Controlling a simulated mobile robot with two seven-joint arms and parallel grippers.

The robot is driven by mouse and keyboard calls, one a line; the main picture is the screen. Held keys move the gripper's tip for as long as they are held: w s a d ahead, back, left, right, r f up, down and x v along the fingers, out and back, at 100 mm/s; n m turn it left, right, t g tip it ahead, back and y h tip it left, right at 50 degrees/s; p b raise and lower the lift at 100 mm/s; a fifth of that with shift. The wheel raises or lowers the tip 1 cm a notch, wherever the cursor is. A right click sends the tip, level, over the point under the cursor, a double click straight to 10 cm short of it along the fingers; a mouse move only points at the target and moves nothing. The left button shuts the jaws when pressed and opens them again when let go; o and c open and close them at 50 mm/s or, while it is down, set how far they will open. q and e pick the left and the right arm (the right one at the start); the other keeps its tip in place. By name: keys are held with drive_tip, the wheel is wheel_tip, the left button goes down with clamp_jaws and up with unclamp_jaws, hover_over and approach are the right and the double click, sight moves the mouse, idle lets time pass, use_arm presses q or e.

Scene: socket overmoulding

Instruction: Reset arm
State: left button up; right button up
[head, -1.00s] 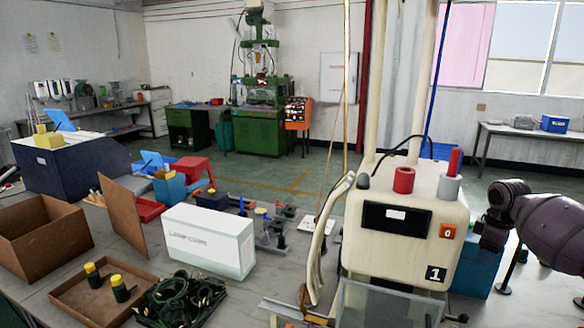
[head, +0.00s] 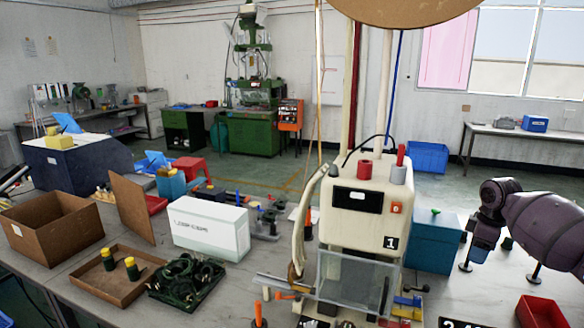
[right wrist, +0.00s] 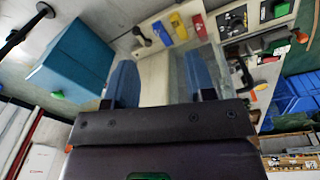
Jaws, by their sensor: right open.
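My right gripper (right wrist: 160,88) shows in the right wrist view with its two blue fingers apart and nothing between them. In the head view my dark purple right arm (head: 535,218) comes in from the right edge, to the right of the cream machine (head: 372,208) marked 1. The fingertips are hard to make out in that view. The arm looks apart from the machine and from the teal box (head: 432,245) beside it. My left gripper is not in view.
A clear guard box (head: 350,280) is at the machine's front. A white carton (head: 210,230), a tray of dark cables (head: 185,280) and a cardboard tray (head: 90,280) stand left on the bench. A red bin (head: 540,312) is at the lower right.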

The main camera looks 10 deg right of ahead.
drive_tip(key=s+a+f, duration=0.6)
drive_tip(key=a+f, duration=0.3)
drive_tip(key=s+a+f, duration=0.6)
drive_tip(key=a+f, duration=0.2)
drive_tip(key=f, duration=0.1)
drive_tip(key=s+a+f+m+t, duration=0.1)
drive_tip(key=s+a+f, duration=0.2)
drive_tip(key=s+a, duration=0.7)
drive_tip(key=s+a+r+m+t+h, duration=0.1)
drive_tip(key=s+r+m, duration=0.25)
drive_tip(key=s, duration=0.35)
drive_tip(key=s+a+r+m+t, duration=0.1)
drive_tip(key=s+r+m, duration=0.25)
drive_tip(key=s, duration=0.35)
drive_tip(key=w+f+t+b, duration=0.3)
drive_tip(key=f+b, duration=0.2)
drive_tip(key=f, duration=0.5)
drive_tip(key=w+f+t+b, duration=0.3)
drive_tip(key=f+t+b, duration=0.1)
drive_tip(key=f, duration=0.7)
drive_tip(key=shift+w+d+f+n+y+b, duration=0.2)
drive_tip(key=shift+n+y+b, duration=0.1)
drive_tip(key=shift+y+b, duration=0.15)
